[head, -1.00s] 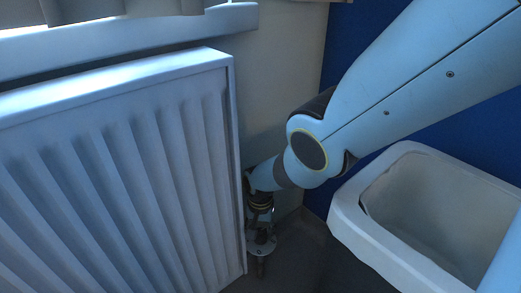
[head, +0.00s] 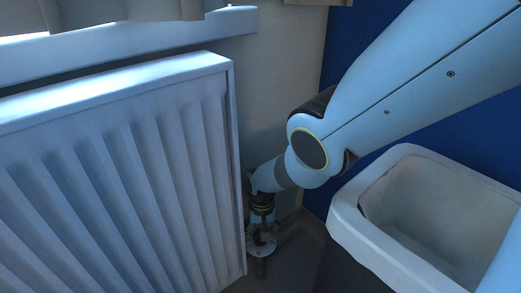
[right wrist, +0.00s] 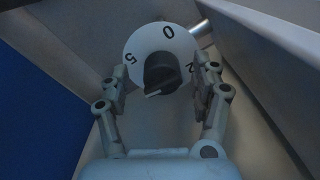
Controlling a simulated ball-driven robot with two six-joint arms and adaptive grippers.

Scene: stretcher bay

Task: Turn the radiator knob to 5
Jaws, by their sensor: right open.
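The radiator knob shows in the right wrist view as a dark knob (right wrist: 162,72) on a white round dial (right wrist: 148,47). The figures 5, 0 and 2 are readable on the dial. The knob's pale pointer is at the dial's lower left, below the 5 and not at it. My right gripper (right wrist: 164,78) is open, with one finger on each side of the dial. Whether the fingers touch it I cannot tell. In the head view my right gripper (head: 262,256) is low beside the right edge of the radiator (head: 120,170); the knob is hidden there. My left gripper is not in view.
A pale open bin or basin (head: 345,215) stands to the right of my right forearm in the head view. A blue wall panel (head: 345,50) is behind. A window sill (head: 130,42) and curtain (head: 150,12) are above the radiator.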

